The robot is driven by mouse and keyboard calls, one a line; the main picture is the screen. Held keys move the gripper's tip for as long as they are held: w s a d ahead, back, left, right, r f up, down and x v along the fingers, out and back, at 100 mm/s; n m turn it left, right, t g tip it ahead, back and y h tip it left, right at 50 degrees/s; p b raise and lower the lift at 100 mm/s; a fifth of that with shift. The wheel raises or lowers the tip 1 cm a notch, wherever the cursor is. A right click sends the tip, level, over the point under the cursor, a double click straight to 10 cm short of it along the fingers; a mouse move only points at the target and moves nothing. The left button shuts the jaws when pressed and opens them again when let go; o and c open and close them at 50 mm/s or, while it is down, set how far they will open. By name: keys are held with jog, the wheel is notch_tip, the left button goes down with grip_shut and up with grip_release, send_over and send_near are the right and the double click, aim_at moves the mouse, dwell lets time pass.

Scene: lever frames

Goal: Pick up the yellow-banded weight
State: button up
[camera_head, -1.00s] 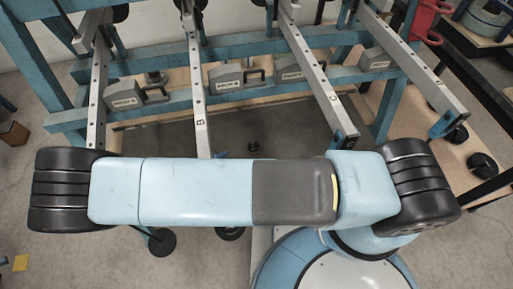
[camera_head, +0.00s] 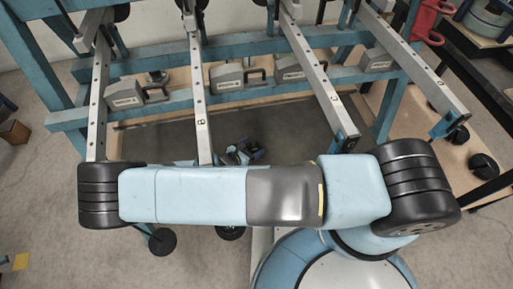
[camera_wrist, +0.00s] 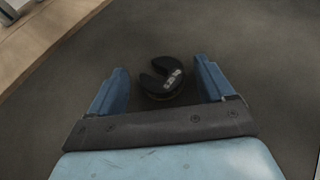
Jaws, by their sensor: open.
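In the wrist view, a dark round slotted weight (camera_wrist: 163,88) with a pale marking lies on a dark grey surface (camera_wrist: 250,40). My gripper (camera_wrist: 160,78) is open, with one blue finger on each side of the weight in the picture. I cannot tell the height between them. In the head view, my gripper (camera_head: 242,153) shows partly beyond my arm, over the dark surface (camera_head: 300,125), and the weight cannot be made out there.
A blue frame (camera_head: 290,98) carries grey perforated levers, two marked B (camera_head: 202,122) and C (camera_head: 337,99). Grey labelled blocks (camera_head: 227,78) stand behind. A red object (camera_head: 425,20) is top right.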

jog(key=shift+w+d+f, duration=0.15)
jog(key=shift+w+d, duration=0.05)
jog(key=shift+w, duration=0.1)
jog(key=c, duration=1.1)
